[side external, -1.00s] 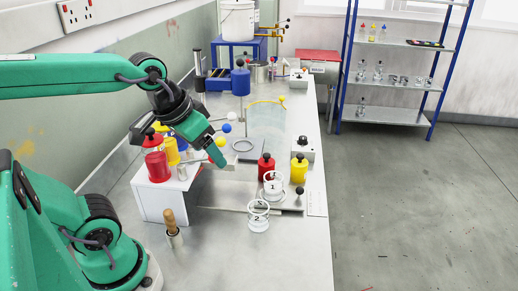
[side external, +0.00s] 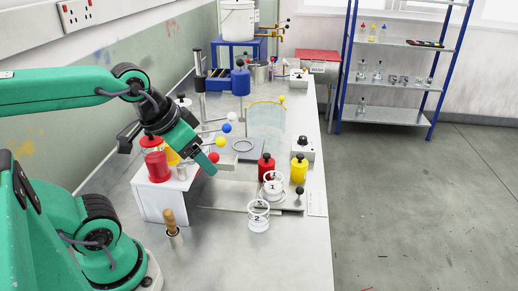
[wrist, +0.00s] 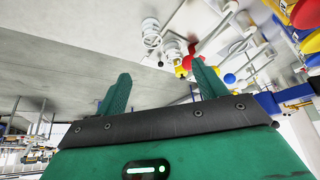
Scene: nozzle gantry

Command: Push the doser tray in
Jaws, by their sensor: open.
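A flat grey metal tray (side external: 230,196), which I take to be the doser tray, lies low on the bench to the right of a white box (side external: 160,203). A white cup marked 1 (side external: 272,188) stands at its right part, and a cup marked 2 (side external: 258,218) stands at its near edge. A small black knob (side external: 299,190) stands at the right end. My gripper (side external: 210,169) is open and empty, pointing down and right above the tray's left part, beside a red ball (side external: 214,157). In the wrist view, both fingers of my gripper (wrist: 162,85) are apart.
Red (side external: 266,165) and yellow (side external: 299,168) bottles stand behind the cups. Blue (side external: 227,128) and yellow (side external: 219,142) balls on rods stand behind my gripper. A wooden-handled tool (side external: 171,225) stands in front of the white box.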

